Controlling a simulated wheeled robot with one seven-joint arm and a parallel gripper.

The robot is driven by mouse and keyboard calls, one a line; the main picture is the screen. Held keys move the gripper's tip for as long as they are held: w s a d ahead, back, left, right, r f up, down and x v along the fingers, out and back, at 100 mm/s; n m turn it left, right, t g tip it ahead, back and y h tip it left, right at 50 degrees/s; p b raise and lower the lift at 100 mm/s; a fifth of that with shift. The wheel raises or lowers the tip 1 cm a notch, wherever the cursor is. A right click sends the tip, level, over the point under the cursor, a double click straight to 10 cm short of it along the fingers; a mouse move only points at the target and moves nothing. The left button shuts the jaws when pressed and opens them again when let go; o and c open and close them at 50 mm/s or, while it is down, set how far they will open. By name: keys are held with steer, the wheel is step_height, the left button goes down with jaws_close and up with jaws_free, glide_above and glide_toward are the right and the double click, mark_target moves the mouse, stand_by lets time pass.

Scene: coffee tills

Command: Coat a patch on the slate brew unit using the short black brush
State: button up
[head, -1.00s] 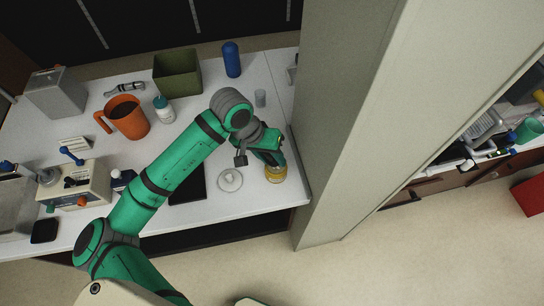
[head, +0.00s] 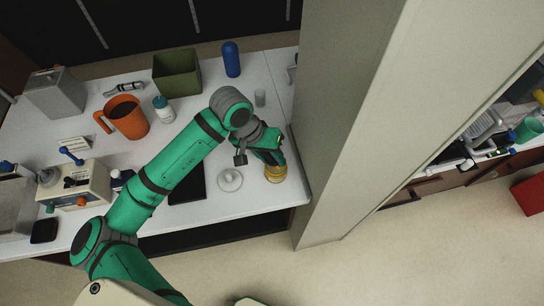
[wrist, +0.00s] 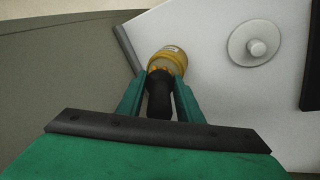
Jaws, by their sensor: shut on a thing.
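My gripper (wrist: 159,100) is shut on the black handle (wrist: 159,92) of the short brush, near the right front corner of the white counter. The handle points into or at a yellow-amber pot (wrist: 168,58), which also shows in the head view (head: 276,175). The brush's bristles are hidden, and I cannot tell how deep they sit. No thing is clearly a slate brew unit. A beige machine (head: 88,191) with a blue lever stands at the left, and a grey box (head: 56,93) stands at the back left.
A white round lid with a knob (head: 230,181) lies left of the pot. A dark flat panel (head: 187,188), orange mug (head: 128,118), white bottle (head: 164,110), olive bin (head: 178,74) and blue cylinder (head: 231,59) share the counter (head: 215,118). A tall pillar (head: 340,120) rises close on the right.

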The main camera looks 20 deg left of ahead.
steer(key=shift+r, duration=3.3)
steer(key=shift+w, duration=0.15)
